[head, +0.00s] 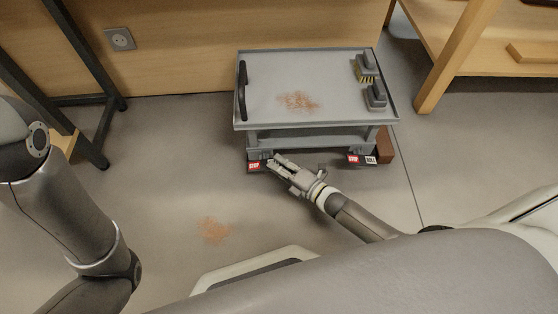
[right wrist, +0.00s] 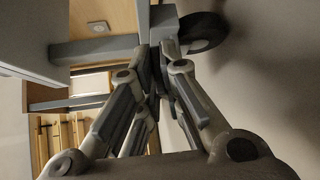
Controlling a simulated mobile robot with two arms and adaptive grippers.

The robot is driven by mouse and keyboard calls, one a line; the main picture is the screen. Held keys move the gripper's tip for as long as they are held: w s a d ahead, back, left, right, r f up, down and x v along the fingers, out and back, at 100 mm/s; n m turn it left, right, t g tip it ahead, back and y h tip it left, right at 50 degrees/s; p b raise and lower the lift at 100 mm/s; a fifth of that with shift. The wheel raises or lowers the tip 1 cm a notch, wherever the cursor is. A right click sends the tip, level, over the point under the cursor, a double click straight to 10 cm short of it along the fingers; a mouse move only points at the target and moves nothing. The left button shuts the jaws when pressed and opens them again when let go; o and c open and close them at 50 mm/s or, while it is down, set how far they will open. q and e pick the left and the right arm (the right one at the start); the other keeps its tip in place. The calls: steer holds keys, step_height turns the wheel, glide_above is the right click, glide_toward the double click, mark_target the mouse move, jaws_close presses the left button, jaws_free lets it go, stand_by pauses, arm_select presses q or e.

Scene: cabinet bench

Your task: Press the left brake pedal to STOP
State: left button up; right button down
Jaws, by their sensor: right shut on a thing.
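The left brake pedal (head: 254,166) is at the cart's lower front left, with a red STOP label showing; its right part is hidden behind my right gripper. My right gripper (head: 274,164) reaches it from the front right, with its fingers close together on the pedal's right part. In the right wrist view, the fingers (right wrist: 158,72) meet below the cart's grey corner, beside a dark wheel (right wrist: 202,32); the pedal's tilt cannot be made out. My left arm shows at the left of the head view, but its gripper is not in view.
The grey cart (head: 260,85) has a black handle (head: 242,90) and two brushes (head: 366,68) on top. A right pedal (head: 354,159) has a red STOP label and a dark label. Brown debris (head: 214,230) lies on the floor. A wooden bench (head: 450,60) stands at right.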

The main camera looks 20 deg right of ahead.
steer(key=c, duration=1.6)
jaws_free()
steer(key=shift+s, duration=0.1)
steer(key=v, duration=1.2)
